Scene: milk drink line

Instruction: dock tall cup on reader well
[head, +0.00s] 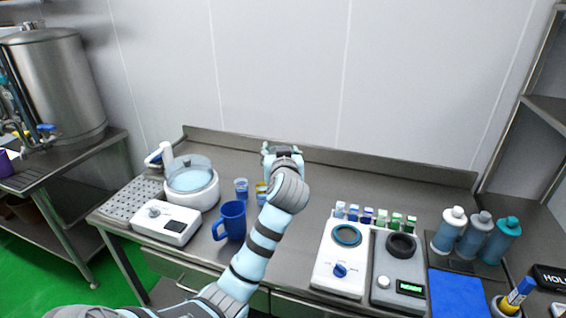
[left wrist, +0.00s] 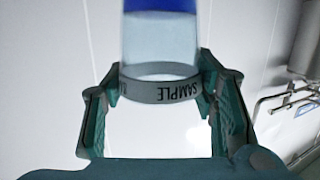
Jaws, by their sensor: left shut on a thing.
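My left gripper (head: 283,150) is raised near the back wall in the head view, its jaws mostly hidden behind my own wrist. In the left wrist view its green fingers (left wrist: 160,95) are closed on a clear tall cup (left wrist: 160,45) with a grey SAMPLE band and a blue part at the picture's top. The held cup cannot be made out in the head view. A grey device with a dark ring well (head: 401,245) and a green-lit display stands right of a white device with a blue ring (head: 346,235) and blue knob. Which is the reader is not labelled. My right gripper is not in view.
A blue mug (head: 232,220), small cups (head: 241,188) and a white-based pot (head: 190,184) stand left of my arm. Several small colored vials (head: 367,214) line up behind the devices. Bottles (head: 474,236) and a blue mat (head: 457,292) lie right. The counter's back middle is clear.

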